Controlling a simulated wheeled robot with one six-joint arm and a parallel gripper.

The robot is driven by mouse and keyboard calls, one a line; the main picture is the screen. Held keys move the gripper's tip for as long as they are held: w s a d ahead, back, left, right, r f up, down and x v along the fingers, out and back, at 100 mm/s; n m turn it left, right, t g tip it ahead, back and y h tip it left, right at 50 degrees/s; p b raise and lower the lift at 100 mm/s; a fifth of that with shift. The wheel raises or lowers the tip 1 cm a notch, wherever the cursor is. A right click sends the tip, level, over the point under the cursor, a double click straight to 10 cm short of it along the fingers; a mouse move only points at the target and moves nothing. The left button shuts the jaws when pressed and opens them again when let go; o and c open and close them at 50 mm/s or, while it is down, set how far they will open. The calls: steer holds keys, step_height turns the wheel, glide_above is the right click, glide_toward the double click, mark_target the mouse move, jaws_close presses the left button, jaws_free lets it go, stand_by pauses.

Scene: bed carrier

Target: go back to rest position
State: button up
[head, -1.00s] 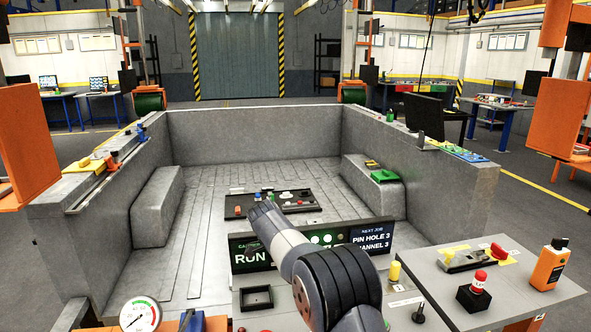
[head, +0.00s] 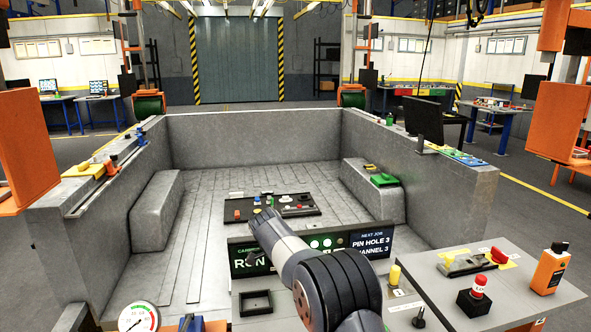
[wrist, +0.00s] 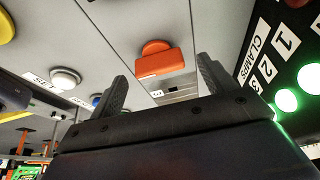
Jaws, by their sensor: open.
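My gripper (wrist: 165,84) shows in the wrist view with its two dark fingers spread apart and nothing between them. An orange-red block-shaped part (wrist: 160,62) on a grey panel appears beyond the gap between the fingers, apart from them. The fingers are too small or hidden to make out there.
A grey side table (head: 440,305) at the lower right carries a red-topped button (head: 478,287) and an orange bottle (head: 551,268). The concrete carrier bed (head: 190,240) holds a black tray (head: 300,211) of small parts. A gauge (head: 138,318) stands at lower left.

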steer(key=w+v, duration=0.1)
steer(key=v, duration=0.8)
steer(key=x, duration=0.7)
steer(key=s+x, duration=0.1)
steer(key=x, duration=0.3)
steer(key=shift+f, duration=0.1)
steer(key=n+t+b, duration=0.1)
steer(key=n, duration=0.3)
steer(key=shift+s+n+t+y+b, duration=0.2)
steer(key=shift+n+t+y+b, duration=0.1)
steer(key=shift+t+y+b, duration=0.1)
steer(key=n, duration=0.2)
steer(key=n+t+y, duration=0.1)
steer(key=n, duration=0.1)
steer(key=shift+d+r, duration=0.1)
steer(key=shift+r, duration=0.1)
steer(key=n+y, duration=0.1)
steer(key=n, duration=0.1)
steer(key=n+p, duration=0.1)
steer(key=n, duration=0.1)
steer(key=shift+s+d+n+t+y, duration=0.1)
steer(key=shift+n+t+y, duration=0.2)
steer(key=shift+y, duration=0.1)
steer(key=shift+d+n+y+p, duration=0.15)
steer(key=shift+n+y+p, duration=0.75)
steer(key=shift+n, duration=1.5)
steer(key=shift+s+r, duration=0.1)
steer(key=shift+r, duration=0.25)
steer(key=shift+v, duration=1.85)
